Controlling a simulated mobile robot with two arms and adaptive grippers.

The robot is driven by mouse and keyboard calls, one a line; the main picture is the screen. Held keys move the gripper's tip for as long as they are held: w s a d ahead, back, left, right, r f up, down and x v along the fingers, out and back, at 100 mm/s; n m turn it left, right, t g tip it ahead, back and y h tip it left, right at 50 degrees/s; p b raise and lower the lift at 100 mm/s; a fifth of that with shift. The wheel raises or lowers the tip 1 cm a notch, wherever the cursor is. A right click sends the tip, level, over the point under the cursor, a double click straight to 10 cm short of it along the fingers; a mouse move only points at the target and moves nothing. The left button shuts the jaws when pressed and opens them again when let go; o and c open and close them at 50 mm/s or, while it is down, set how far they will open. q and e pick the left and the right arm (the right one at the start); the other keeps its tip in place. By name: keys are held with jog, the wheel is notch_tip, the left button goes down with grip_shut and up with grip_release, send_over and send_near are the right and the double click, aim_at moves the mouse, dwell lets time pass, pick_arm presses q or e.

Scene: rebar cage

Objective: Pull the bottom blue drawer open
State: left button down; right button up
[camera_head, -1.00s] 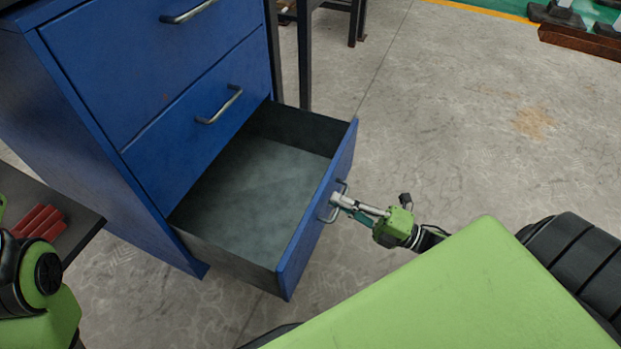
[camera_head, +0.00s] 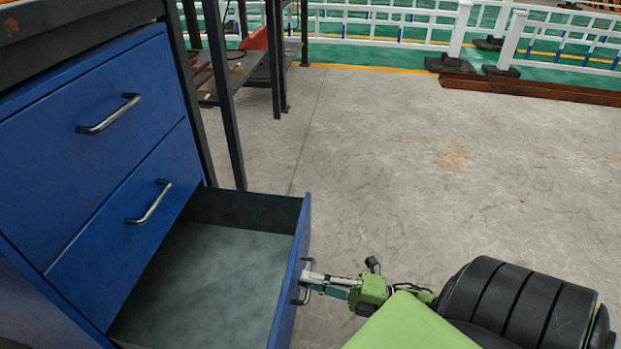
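The bottom blue drawer (camera_head: 290,290) stands pulled well out of the blue cabinet (camera_head: 95,130). Its grey inside (camera_head: 215,280) is empty where it shows. My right gripper (camera_head: 309,281) is at the metal handle (camera_head: 303,290) on the drawer's front, with its fingers around or against the handle. The fingers look closed there, though they are small in the view. My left gripper is not in the view.
Two upper drawers with handles (camera_head: 148,203) are shut. A dark metal table (camera_head: 225,95) stands behind the cabinet. White railings (camera_head: 390,25) and a rusty beam (camera_head: 530,89) lie at the back. The concrete floor (camera_head: 400,170) to the right is clear.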

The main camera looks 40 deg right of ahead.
jog(key=v, duration=1.2)
dwell(0.5)
